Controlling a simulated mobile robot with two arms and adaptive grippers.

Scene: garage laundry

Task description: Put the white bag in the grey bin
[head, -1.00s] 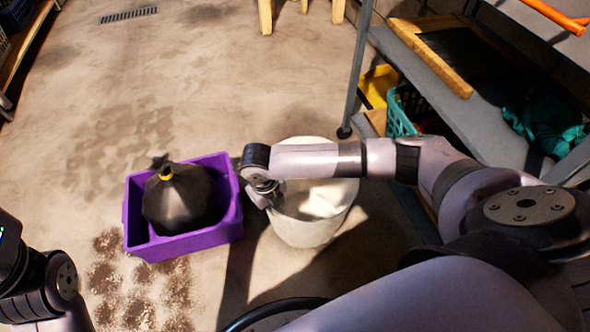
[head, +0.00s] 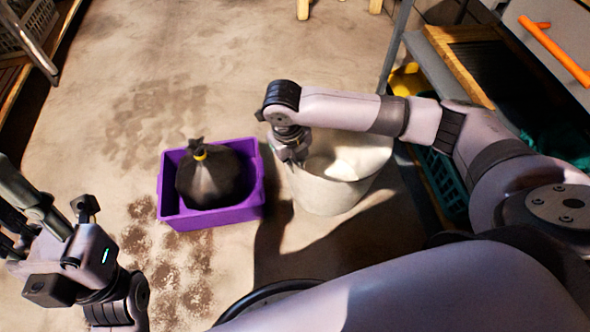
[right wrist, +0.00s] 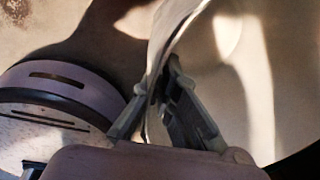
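A round whitish bin (head: 333,195) stands on the floor right of centre. A pale patch shows inside it; I cannot tell whether that is a white bag or light on the wall. My right gripper (head: 298,158) is at the bin's left rim. In the right wrist view its fingers (right wrist: 157,88) straddle the bin wall (right wrist: 158,45), closed in against it. My left gripper (head: 22,215) is at the left edge, partly cut off, apart from everything. The only clear bag is a black one (head: 212,182). No clearly grey bin shows.
The black bag with a yellow tie sits upright in a purple box (head: 213,217), left of the whitish bin. A shelf with a teal basket (head: 442,180) below stands at the right. Open floor (head: 180,60) lies beyond the box.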

